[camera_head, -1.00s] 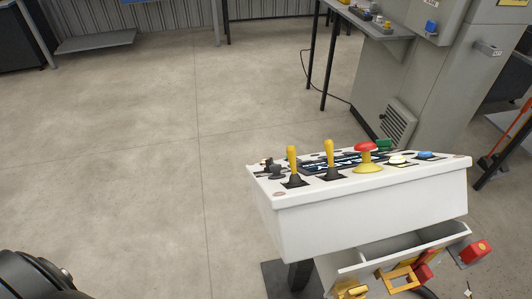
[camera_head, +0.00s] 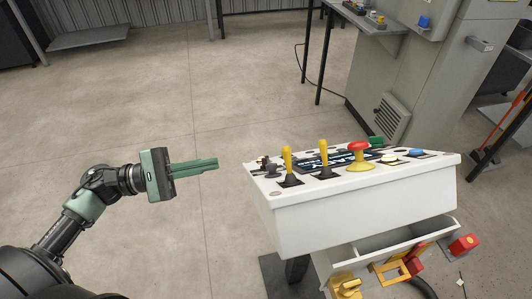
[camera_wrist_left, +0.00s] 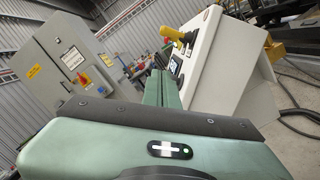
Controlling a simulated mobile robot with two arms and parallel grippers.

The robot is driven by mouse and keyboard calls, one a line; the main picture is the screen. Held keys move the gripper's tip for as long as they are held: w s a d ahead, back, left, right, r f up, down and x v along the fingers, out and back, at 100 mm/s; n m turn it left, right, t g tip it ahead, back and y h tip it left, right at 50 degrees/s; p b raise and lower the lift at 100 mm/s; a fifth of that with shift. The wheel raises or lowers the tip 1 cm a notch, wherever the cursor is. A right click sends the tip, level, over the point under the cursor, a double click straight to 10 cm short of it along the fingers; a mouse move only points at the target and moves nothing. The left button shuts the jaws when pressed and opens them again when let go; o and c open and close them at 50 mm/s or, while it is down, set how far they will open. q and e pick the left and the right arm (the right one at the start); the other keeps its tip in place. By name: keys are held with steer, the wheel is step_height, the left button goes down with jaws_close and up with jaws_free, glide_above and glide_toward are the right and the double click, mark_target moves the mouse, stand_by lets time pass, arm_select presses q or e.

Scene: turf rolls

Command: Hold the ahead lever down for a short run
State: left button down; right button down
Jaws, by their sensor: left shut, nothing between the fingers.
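A white control console (camera_head: 365,205) stands right of centre in the head view. Two yellow-handled levers stand upright on its sloped top, a left lever (camera_head: 287,160) and a right lever (camera_head: 324,155). I cannot read which one is the ahead lever. My left gripper (camera_head: 214,163) is shut and empty. It points right toward the console and stops short of its left edge, touching nothing. In the left wrist view the shut fingers (camera_wrist_left: 160,88) point at the console (camera_wrist_left: 215,75), with a yellow lever handle (camera_wrist_left: 172,32) beyond them. My right gripper is not in view.
A red mushroom button (camera_head: 358,147) sits right of the levers, with white and blue buttons beyond. An open tray (camera_head: 395,244) below holds yellow and red parts. A grey cabinet (camera_head: 425,80) stands behind. The floor (camera_head: 150,100) at left is clear.

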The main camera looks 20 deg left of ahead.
mark_target(288, 162)
arm_select(q)
steer(key=shift+s+d+r+m+g, duration=0.2)
steer(key=shift+s+m+g, duration=0.1)
steer(key=shift+m, duration=0.1)
steer(key=shift+w, duration=0.1)
steer(key=p+x, duration=0.1)
steer(key=x, duration=0.2)
steer(key=p+x, duration=0.2)
steer(key=x, duration=0.2)
steer(key=r+p+x, duration=0.1)
steer(key=p+x, duration=0.1)
steer(key=x, duration=0.1)
steer(key=shift+d, duration=0.25)
steer(key=shift+s+d+r+p, duration=0.2)
steer(key=shift+d+r+p, duration=0.4)
steer(key=shift+d+p, duration=0.25)
steer(key=shift+s+d+r, duration=0.15)
steer(key=shift+s+d, duration=0.05)
steer(key=shift+d, duration=0.3)
